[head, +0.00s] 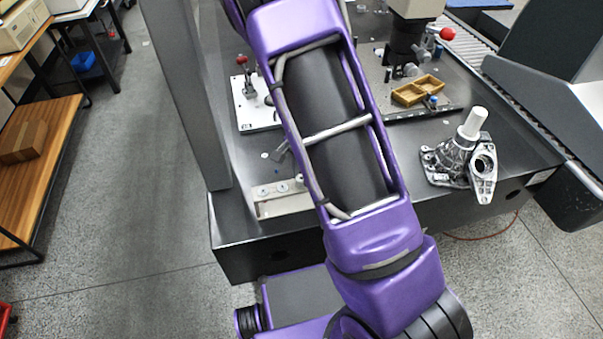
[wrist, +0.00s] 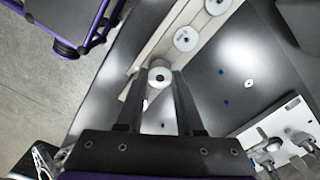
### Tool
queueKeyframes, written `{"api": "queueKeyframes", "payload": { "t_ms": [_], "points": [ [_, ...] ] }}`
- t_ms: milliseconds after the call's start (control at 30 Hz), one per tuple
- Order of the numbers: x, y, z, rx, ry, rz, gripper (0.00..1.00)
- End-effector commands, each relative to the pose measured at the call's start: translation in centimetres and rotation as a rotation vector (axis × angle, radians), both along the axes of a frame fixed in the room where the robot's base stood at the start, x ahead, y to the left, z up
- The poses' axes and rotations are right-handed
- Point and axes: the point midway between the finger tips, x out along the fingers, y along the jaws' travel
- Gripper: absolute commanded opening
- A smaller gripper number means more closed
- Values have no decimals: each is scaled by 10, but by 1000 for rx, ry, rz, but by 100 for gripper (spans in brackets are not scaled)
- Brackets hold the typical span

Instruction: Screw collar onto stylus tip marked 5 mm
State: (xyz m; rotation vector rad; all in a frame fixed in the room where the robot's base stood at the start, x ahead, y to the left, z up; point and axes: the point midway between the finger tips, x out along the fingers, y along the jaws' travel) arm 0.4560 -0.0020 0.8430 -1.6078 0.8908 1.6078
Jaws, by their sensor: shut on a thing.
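In the wrist view, my gripper (wrist: 160,85) is shut on a small pale round piece with a dark centre, which looks like the collar (wrist: 159,73). It is at the near end of a light-coloured rail (wrist: 147,55). Two pale discs, likely stylus tip seats (wrist: 186,39), sit in a row farther along the rail. In the head view the rail (head: 268,210) lies at the table's front edge, with round pieces on it. I cannot read any 5 mm mark, or tell whether the collar touches a tip. My purple arm hides my gripper in the head view.
A metal casting with a white cylinder (head: 457,160) stands at the table's right. A wooden tray (head: 408,95) lies farther back. A white plate with a red-knobbed fixture (head: 245,115) is behind the rail; a white plate also shows in the wrist view (wrist: 262,130). A grey column (head: 185,90) rises at left.

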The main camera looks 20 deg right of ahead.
Motion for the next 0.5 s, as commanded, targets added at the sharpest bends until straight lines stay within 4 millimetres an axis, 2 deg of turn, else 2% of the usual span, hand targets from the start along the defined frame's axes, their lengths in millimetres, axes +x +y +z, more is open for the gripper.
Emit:
{"api": "queueKeyframes", "payload": {
  "t_ms": [67, 100, 267, 300, 500],
  "points": [
    [0, 0, 0, 0, 0, 1, 0],
    [0, 0, 0, 0, 0, 1, 39],
    [0, 0, 0, 0, 0, 2, 68],
    [0, 0, 0, 0, 0, 2, 70],
    [0, 0, 0, 0, 0, 2, 70]
  ]
}}
